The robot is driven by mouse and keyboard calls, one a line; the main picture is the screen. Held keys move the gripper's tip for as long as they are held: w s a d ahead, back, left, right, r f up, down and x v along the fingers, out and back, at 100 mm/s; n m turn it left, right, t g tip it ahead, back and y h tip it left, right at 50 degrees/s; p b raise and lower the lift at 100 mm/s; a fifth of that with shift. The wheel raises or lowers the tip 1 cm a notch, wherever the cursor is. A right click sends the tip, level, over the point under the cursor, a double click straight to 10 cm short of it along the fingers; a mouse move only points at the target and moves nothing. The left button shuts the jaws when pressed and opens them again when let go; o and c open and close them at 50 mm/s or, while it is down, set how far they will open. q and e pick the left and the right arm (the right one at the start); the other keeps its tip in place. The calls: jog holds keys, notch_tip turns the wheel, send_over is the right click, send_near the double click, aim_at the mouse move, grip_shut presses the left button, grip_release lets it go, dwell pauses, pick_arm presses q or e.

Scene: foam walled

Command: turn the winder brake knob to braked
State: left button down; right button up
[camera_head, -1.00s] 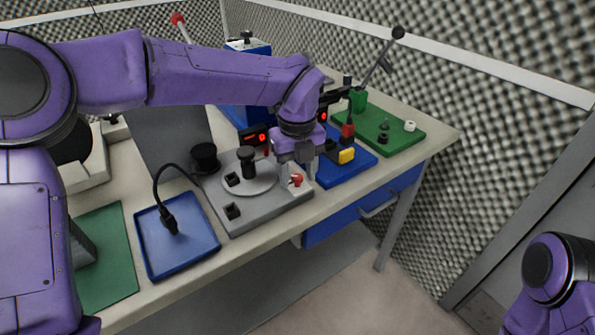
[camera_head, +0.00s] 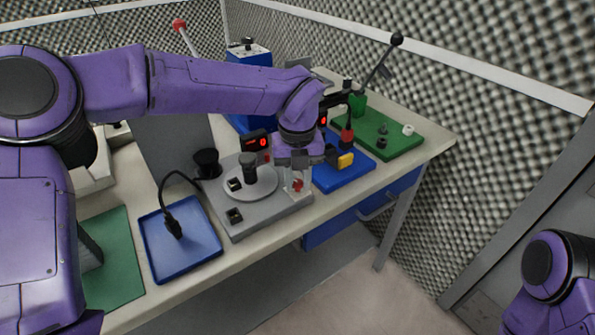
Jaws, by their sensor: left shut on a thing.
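The winder brake knob (camera_head: 298,185) is a small red knob at the right end of the grey winder base (camera_head: 262,219). My left gripper (camera_head: 297,186) reaches down over it from above, with its fingers closed around the knob and hiding part of it. Which setting the knob points to cannot be read. A round grey turntable (camera_head: 262,187) with a dark upright post sits on the base, just left of the gripper. My right arm shows at the lower right, but its gripper is out of view.
A blue tray (camera_head: 158,263) with a black cabled plug lies left of the base. A blue board (camera_head: 330,186) with a yellow-ended part and a green board (camera_head: 405,143) with a lever stand to the right. A small red-lit display (camera_head: 257,141) is behind the gripper.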

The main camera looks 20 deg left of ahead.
aim_at(297, 181)
pick_arm(q)
jog(key=m+p, duration=0.3)
jog(key=p, duration=0.1)
jog(key=m+p, duration=0.3)
jog(key=m, duration=0.1)
jog(key=m+p, duration=0.3)
jog(key=p, duration=0.1)
jog(key=shift+r+m+p, duration=0.3)
jog(key=shift+r+m, duration=0.05)
jog(key=shift+m, duration=0.05)
jog(key=m+p, duration=0.2)
jog(key=shift+f+m+p, duration=0.15)
jog(key=shift+m+p, duration=0.2)
jog(key=shift+m, duration=0.05)
jog(key=shift+f+m+p, duration=0.1)
jog(key=shift+m+p, duration=0.4)
jog(key=shift+m, duration=0.2)
jog(key=c, duration=0.9)
grip_release()
jog(key=shift+f, duration=0.1)
notch_tip(297, 181, up, 11)
jog(key=shift+f+b, duration=0.2)
jog(key=shift+b, duration=0.8)
